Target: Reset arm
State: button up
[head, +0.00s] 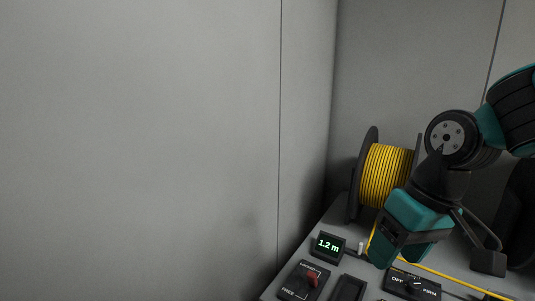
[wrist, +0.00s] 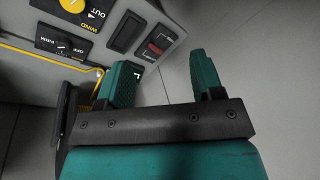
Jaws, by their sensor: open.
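My gripper (head: 403,250) is teal and dark, and hangs over the bench at the right of the head view, in front of the yellow cable spool. In the wrist view its two teal fingers (wrist: 162,72) stand wide apart with nothing between them. The gap shows the pale grey floor and the panel's edge. My arm comes in from the upper right in the head view.
The spool (head: 385,175) stands at the back of the bench; yellow cable (head: 450,278) runs from it. A display (head: 328,245) reads 1.2 m. A red-handled lever box (head: 303,281) and an OFF/FIRM switch (wrist: 64,42) sit nearby. A grey wall (head: 140,140) fills the left.

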jog(key=s+a+r+n+y, duration=0.1)
jog(key=s+a+n, duration=0.2)
jog(key=s, duration=0.8)
jog(key=shift+s+a+g, duration=0.2)
jog(key=shift+a+g, duration=0.1)
jog(key=shift+a, duration=0.45)
